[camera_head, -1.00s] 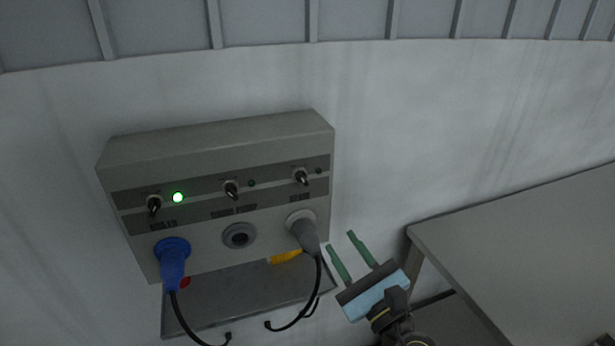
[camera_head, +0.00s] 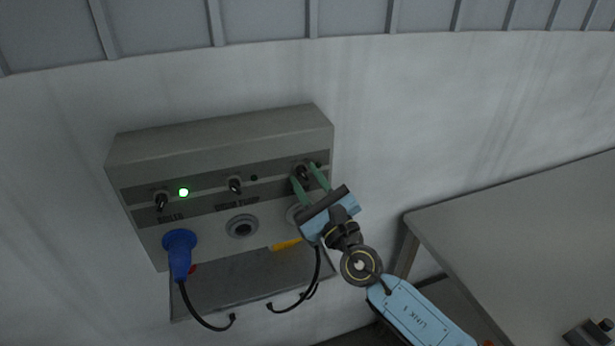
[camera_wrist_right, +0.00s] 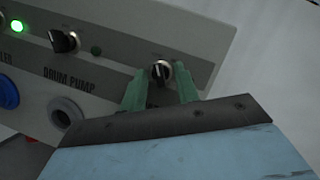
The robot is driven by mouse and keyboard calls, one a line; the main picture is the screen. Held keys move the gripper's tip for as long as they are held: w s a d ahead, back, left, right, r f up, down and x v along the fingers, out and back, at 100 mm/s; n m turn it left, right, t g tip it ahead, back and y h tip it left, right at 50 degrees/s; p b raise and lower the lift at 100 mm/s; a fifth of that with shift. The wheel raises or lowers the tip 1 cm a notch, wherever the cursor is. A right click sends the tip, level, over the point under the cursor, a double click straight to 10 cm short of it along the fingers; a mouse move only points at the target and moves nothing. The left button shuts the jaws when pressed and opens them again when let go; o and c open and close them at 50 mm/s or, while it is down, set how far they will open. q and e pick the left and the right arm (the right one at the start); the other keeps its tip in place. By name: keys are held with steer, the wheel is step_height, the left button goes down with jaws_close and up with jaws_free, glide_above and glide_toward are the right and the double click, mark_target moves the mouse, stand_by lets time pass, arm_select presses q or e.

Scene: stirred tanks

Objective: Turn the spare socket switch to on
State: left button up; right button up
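A grey socket box (camera_head: 220,145) on the wall carries a row of three black rotary switches. The right-hand switch (camera_head: 302,171) sits above the socket with the grey plug (camera_head: 292,214); its label is hidden by my gripper. My right gripper (camera_head: 305,172) is open, with its green fingers on either side of this switch. The wrist view shows the switch knob (camera_wrist_right: 161,70) between the fingertips, roughly upright; whether they touch it I cannot tell. The left switch (camera_head: 161,201) has a lit green lamp (camera_head: 183,192) beside it. My left gripper is not in view.
The middle switch (camera_head: 235,185), above the empty socket (camera_head: 242,227), is labelled DRUM PUMP in the wrist view. A blue plug (camera_head: 179,254) fills the left socket. Black cables hang below. A grey table (camera_head: 520,225) stands at the right.

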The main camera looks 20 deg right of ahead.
jaws_close()
steer(key=shift+m, duration=0.3)
steer(key=m+h+b, duration=0.1)
steer(key=m+t+h+b, duration=0.1)
steer(key=m, duration=0.1)
steer(key=shift+a+f+m, duration=0.15)
steer(key=shift+m, duration=0.15)
steer(key=m+h+b, duration=0.1)
steer(key=m+h, duration=0.1)
steer(key=m, duration=0.2)
steer(key=shift+a+b, duration=0.1)
steer(key=shift+b, duration=0.3)
steer(key=m+h, duration=0.1)
steer(key=m, duration=0.1)
steer(key=m+h+b, duration=0.1)
steer(key=m, duration=0.2)
steer(key=shift+a+h, duration=0.1)
steer(key=shift+h, duration=0.3)
steer(key=shift+m+g+h+b, duration=0.4)
steer(key=shift+m+h, duration=0.7)
steer(key=shift+m, duration=1)
steer(key=shift+r, duration=0.2)
